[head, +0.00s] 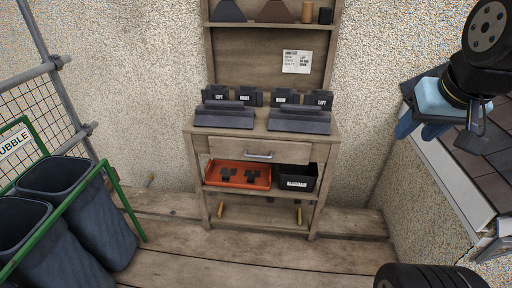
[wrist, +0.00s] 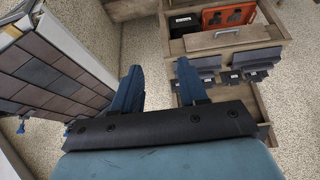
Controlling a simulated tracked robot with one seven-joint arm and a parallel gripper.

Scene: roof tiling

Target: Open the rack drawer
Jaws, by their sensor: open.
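The wooden rack (head: 203,160) stands against the rough wall. Its drawer (head: 225,148) lies just under the worktop and looks shut. A grey metal bar handle (head: 260,155) sits at the middle of the drawer front. The drawer front (wrist: 205,42) also shows upside down at the upper right of the wrist view, with its handle (wrist: 228,32). My gripper (head: 417,130) is right of the rack, beside the roof edge, and well apart from the handle. In the wrist view its two blue fingers (wrist: 159,75) are spread with nothing between them.
Dark tiles (head: 224,116) and labelled pieces stand on the worktop. An orange tray (head: 232,174) and a black bin (head: 297,178) sit on the shelf below the drawer. Rubble tubs (head: 60,200) stand at left. A tiled roof section (wrist: 55,65) is close to my gripper.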

